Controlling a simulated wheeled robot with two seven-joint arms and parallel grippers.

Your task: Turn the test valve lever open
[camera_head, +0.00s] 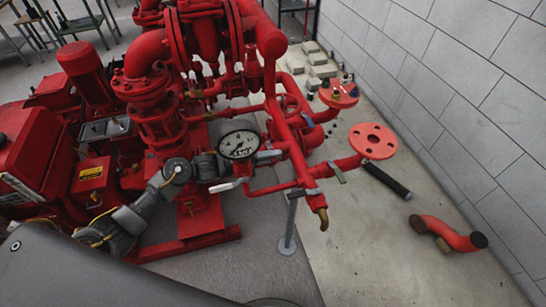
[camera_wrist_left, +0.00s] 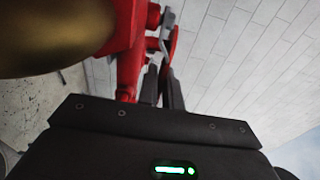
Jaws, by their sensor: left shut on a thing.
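My left gripper (camera_head: 206,166) reaches in from the left at the pressure gauge (camera_head: 239,143), which hides part of its front from the head. In the left wrist view its two dark fingers (camera_wrist_left: 160,82) are close together, shut on a thin grey lever (camera_wrist_left: 166,46) beside red piping (camera_wrist_left: 130,60). I take this as the test valve lever; its valve and exact angle are hard to make out. A pale lever handle (camera_head: 228,185) also shows below the gauge in the head view. A large blurred brass part fills the upper left of the wrist view. My right gripper is not in view.
The red pumpset (camera_head: 165,120) crowds the left and middle. A round red flange (camera_head: 373,141) juts out at the right. A dark bar (camera_head: 387,181) and a loose red elbow pipe (camera_head: 447,233) lie on the floor before the block wall (camera_head: 455,85).

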